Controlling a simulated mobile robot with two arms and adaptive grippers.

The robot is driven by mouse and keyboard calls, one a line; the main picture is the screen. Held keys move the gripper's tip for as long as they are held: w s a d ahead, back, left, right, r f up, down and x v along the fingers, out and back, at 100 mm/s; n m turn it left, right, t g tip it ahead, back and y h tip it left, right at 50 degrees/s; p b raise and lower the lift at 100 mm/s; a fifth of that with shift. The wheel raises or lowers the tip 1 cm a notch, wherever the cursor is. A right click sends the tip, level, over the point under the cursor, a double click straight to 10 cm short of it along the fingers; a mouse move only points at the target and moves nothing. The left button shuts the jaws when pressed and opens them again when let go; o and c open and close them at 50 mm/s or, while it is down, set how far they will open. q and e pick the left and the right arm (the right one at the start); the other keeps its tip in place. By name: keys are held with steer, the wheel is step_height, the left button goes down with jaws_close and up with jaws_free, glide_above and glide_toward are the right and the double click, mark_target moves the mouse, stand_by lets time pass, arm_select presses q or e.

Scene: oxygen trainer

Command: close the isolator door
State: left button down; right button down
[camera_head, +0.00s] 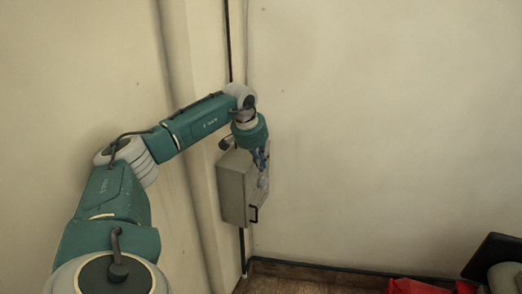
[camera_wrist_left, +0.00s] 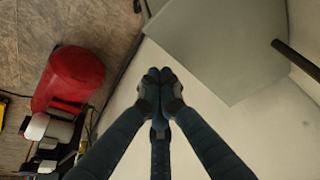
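The isolator is a grey metal box (camera_head: 236,187) fixed low against the wall beside a vertical pipe in the head view. A black handle (camera_head: 254,214) sticks out near its lower right edge. My left gripper (camera_head: 263,162) is at the box's upper right side, small and partly hidden by my wrist. In the left wrist view its dark fingers (camera_wrist_left: 160,78) come together at the tips, with nothing visible between them. A flat grey panel (camera_wrist_left: 212,42) lies just beyond them at upper right; I cannot tell whether it is the door. My right gripper is not in view.
A vertical pipe (camera_head: 182,110) runs along the wall left of the box. A red object (camera_head: 410,286) is at the lower right; a red rounded thing (camera_wrist_left: 68,78) shows on the floor in the left wrist view. The wall right of the box is bare.

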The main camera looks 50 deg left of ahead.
arm_select(q)
step_height(320, 180, up, 9)
stand_by(0.3)
